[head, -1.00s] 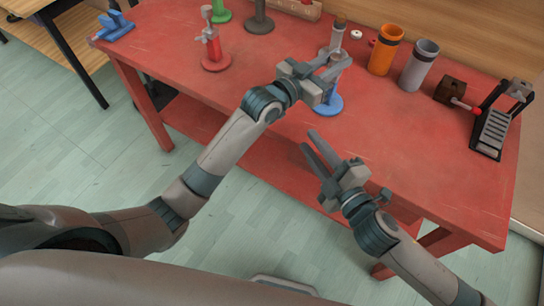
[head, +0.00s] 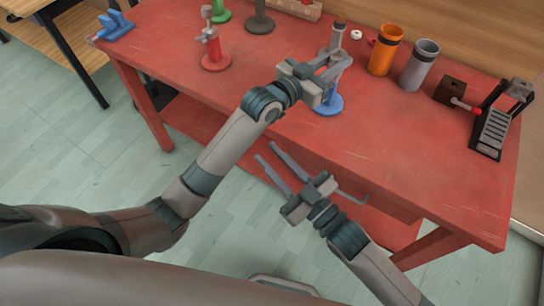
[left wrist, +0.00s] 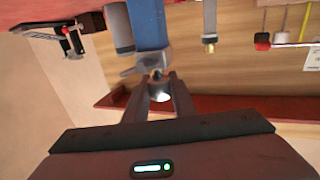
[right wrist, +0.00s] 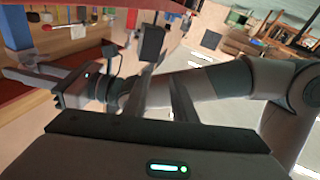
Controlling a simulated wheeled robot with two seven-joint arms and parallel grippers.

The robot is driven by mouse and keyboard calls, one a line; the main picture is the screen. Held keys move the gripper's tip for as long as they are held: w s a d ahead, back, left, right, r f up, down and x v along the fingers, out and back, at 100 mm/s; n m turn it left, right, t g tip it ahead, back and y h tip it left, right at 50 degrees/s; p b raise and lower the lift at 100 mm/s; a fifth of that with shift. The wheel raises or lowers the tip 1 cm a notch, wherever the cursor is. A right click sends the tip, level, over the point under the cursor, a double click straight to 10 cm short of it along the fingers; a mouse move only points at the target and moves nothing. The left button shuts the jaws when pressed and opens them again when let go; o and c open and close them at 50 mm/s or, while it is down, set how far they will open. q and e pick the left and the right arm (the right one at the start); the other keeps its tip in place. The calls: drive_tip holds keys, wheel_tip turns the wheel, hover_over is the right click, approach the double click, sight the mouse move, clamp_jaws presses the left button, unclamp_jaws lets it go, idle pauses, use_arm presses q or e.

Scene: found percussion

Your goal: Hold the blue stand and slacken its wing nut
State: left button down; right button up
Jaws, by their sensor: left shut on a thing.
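The blue stand stands on the red table, its round base (head: 330,104) showing below my left gripper (head: 337,66) in the head view. A grey rod (head: 338,38) rises above the gripper. In the left wrist view, which is upside down, the blue column (left wrist: 148,24) meets a grey winged piece (left wrist: 142,66), seemingly the wing nut. The left fingers (left wrist: 160,88) are shut on the stand's grey part beside it. In the head view the wing nut is hidden by the gripper. My right gripper (head: 264,150) is open and empty, in front of the table's front edge.
An orange cup (head: 386,50) and a grey cup (head: 419,66) stand right of the stand. A black pedal (head: 492,130) is at the table's right end. A red stand (head: 214,50) is to the left. The table's front middle (head: 400,140) is clear.

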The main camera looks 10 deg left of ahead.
clamp_jaws()
drive_tip(key=w+d+r+n+g+y, duration=0.1)
drive_tip(key=w+d+r+n+y, duration=0.25)
drive_tip(key=d+n, duration=0.35)
drive_tip(key=w+d+r+n+g+y, duration=0.15)
drive_tip(key=w+d+r+n, duration=0.3)
drive_tip(key=n, duration=0.55)
drive_tip(key=w+d+f+n+g+h, duration=0.1)
drive_tip(key=w+d+f+n, duration=0.1)
drive_tip(key=n, duration=0.5)
drive_tip(key=w+d+f+n+g+h, duration=0.1)
drive_tip(key=w+d+n, duration=0.3)
drive_tip(key=n, duration=0.3)
drive_tip(key=w+d+f+n+g+h, duration=0.1)
drive_tip(key=w+d+f+n+h, duration=0.1)
drive_tip(key=n, duration=0.4)
drive_tip(key=shift+w+d+f+n, duration=0.2)
drive_tip(key=shift+w+d, duration=0.25)
drive_tip(key=shift+d, duration=0.25)
drive_tip(key=shift+w+d+f+n, duration=0.2)
drive_tip(key=shift+w+d, duration=0.25)
drive_tip(key=shift+d, duration=0.25)
